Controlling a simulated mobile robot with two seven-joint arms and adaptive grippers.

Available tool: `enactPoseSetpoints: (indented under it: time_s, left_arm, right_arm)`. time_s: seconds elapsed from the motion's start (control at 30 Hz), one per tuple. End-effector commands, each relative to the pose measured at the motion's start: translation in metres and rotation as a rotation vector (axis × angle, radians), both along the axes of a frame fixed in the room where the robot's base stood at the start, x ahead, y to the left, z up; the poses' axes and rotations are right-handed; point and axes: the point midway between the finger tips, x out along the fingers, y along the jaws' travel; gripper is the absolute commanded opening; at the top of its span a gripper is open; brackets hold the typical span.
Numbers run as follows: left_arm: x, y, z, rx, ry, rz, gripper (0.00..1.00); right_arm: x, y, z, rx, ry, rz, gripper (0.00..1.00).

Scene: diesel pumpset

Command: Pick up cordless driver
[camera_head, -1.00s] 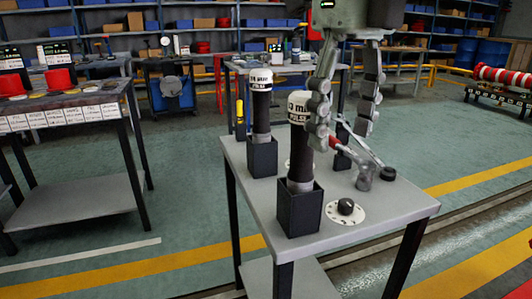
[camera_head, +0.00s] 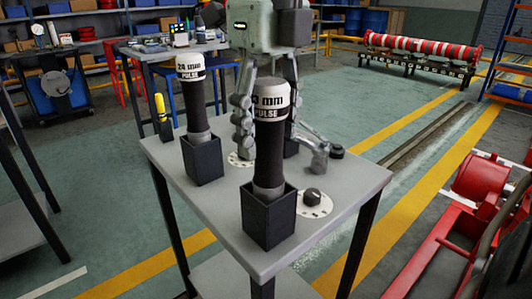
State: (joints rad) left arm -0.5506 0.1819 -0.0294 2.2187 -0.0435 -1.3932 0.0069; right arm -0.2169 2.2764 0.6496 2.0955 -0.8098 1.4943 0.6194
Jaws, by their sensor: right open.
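Two cordless drivers stand upright in black square holders on a small grey table. The near driver (camera_head: 269,150) is dark with a white cap and a label ending in "mm PULSE". The far driver (camera_head: 196,105), to its left, reads "24 mm PULSE". My right gripper (camera_head: 266,140) points down at the near driver, open, with one finger showing on each side of it. The driver's body covers part of the fingers. I cannot tell whether it stands between them or just in front of them. My left gripper is not in view.
The grey table (camera_head: 355,185) also carries a dark knob on a white dial (camera_head: 313,200) and a grey tool with a handle (camera_head: 318,155) behind the near driver. Red machinery (camera_head: 470,215) stands at the right. A workbench (camera_head: 165,48) is behind.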

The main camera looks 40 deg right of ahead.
Motion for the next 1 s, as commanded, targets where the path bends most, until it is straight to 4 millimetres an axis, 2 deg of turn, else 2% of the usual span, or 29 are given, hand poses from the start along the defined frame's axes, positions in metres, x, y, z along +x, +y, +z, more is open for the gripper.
enactPoseSetpoints:
  time_s: [0.1, 0.2, 0.47, 0.9, 0.93, 1.0]
  left_arm:
    - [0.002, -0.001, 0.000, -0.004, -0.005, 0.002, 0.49]
    - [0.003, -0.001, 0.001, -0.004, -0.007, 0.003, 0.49]
    - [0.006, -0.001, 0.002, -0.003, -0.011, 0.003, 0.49]
    - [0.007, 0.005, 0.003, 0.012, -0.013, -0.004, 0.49]
    - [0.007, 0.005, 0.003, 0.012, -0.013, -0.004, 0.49]
    - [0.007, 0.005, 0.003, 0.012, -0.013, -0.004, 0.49]
  right_arm:
    - [-0.001, -0.002, -0.019, 0.001, 0.002, 0.000, 0.58]
    - [-0.001, -0.002, -0.027, 0.001, 0.001, -0.001, 0.58]
    - [0.000, -0.002, -0.028, 0.000, -0.002, -0.003, 0.58]
    - [0.000, -0.002, -0.028, 0.000, -0.002, -0.002, 0.04]
    - [0.000, -0.002, -0.028, 0.000, -0.002, -0.002, 0.00]
    - [0.000, -0.002, -0.028, 0.000, -0.002, -0.002, 0.00]
